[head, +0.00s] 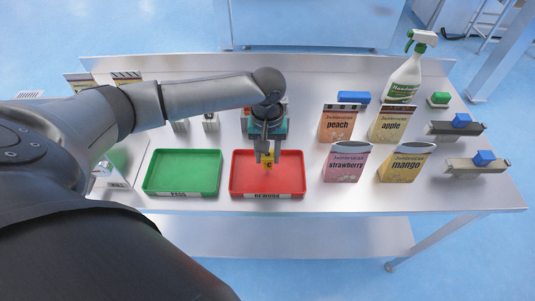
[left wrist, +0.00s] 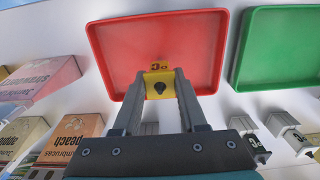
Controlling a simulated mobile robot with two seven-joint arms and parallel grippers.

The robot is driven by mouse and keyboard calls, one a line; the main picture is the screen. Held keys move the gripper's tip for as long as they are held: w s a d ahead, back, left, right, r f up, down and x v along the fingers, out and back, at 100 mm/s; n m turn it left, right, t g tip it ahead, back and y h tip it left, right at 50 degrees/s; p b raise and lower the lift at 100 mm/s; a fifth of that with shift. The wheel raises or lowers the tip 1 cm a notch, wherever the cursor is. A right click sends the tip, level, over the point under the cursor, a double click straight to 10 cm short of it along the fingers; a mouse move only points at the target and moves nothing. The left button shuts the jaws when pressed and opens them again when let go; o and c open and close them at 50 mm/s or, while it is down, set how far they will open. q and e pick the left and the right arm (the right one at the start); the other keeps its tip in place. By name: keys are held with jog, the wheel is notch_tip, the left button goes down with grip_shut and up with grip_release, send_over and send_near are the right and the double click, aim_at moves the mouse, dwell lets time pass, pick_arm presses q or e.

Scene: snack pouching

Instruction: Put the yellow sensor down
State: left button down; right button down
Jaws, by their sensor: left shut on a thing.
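The yellow sensor (head: 267,159) is small, with a dark round part on its face that shows in the left wrist view (left wrist: 159,84). My left gripper (head: 266,153) is shut on it, with one finger on each side. The sensor is over the red tray (head: 239,184), which is labelled as rework on its front edge. I cannot tell whether the sensor touches the tray floor. In the left wrist view the red tray (left wrist: 119,62) looks otherwise empty. My right gripper is not in view.
An empty green tray (head: 182,172) labelled pass stands left of the red one. Pouches marked strawberry (head: 346,163), mango (head: 405,163), peach (head: 336,124) and apple (head: 390,125) stand to the right. A spray bottle (head: 405,80) stands at the back right.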

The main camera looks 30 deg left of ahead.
pick_arm(q)
jog(key=shift+c, duration=2.3)
grip_release()
notch_tip(320, 180, up, 12)
jog(key=p, duration=0.1)
jog(key=shift+p, duration=0.35)
jog(key=shift+r, duration=0.1)
